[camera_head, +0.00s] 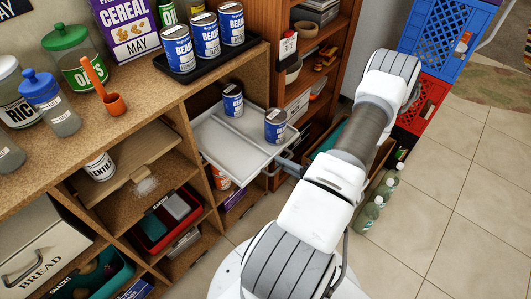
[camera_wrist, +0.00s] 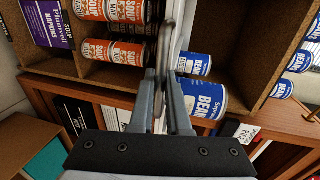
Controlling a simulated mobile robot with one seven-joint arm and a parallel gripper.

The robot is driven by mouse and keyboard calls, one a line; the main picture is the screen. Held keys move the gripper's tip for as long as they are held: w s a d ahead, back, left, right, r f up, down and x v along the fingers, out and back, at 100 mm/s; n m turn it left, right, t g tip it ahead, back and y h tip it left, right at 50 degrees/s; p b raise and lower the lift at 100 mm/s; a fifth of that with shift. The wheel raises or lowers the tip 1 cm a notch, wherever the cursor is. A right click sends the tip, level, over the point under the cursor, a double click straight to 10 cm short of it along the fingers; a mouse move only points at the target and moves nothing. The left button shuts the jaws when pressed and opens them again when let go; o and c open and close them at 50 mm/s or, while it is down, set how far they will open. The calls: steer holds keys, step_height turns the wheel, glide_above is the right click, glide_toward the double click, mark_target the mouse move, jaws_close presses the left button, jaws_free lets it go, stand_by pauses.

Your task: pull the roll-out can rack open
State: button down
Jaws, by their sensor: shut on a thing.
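The roll-out can rack (camera_head: 222,139) is a pale grey tray that sticks out of an opening in the wooden shelf unit, in the head view. Two blue-labelled bean cans (camera_head: 276,127) stand on it, one near the front edge and one farther back. My gripper (camera_head: 291,166) is at the rack's front edge, shut on its handle; my arm hides part of that spot. In the wrist view my gripper's fingers (camera_wrist: 158,76) are close together, and the rack (camera_wrist: 179,30) shows nearly edge-on as a narrow grey strip. A bean can (camera_wrist: 206,99) shows beside it.
Several bean cans stand on a black tray (camera_head: 207,62) on the counter above. Jars and an orange scoop (camera_head: 115,103) stand left. Green-capped bottles (camera_head: 368,212) stand on the floor right of my arm. Blue and red crates (camera_head: 424,97) are stacked behind. Tiled floor at right is clear.

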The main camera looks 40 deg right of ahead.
steer(key=f+b+v, duration=0.1)
steer(key=v, duration=0.6)
steer(key=shift+s+f, duration=0.2)
steer(key=shift+s, duration=0.05)
steer(key=c, duration=0.9)
jaws_free()
steer(key=p+v, duration=0.2)
steer(key=v, duration=1.5)
steer(key=shift+s, duration=0.2)
steer(key=shift+a, duration=0.1)
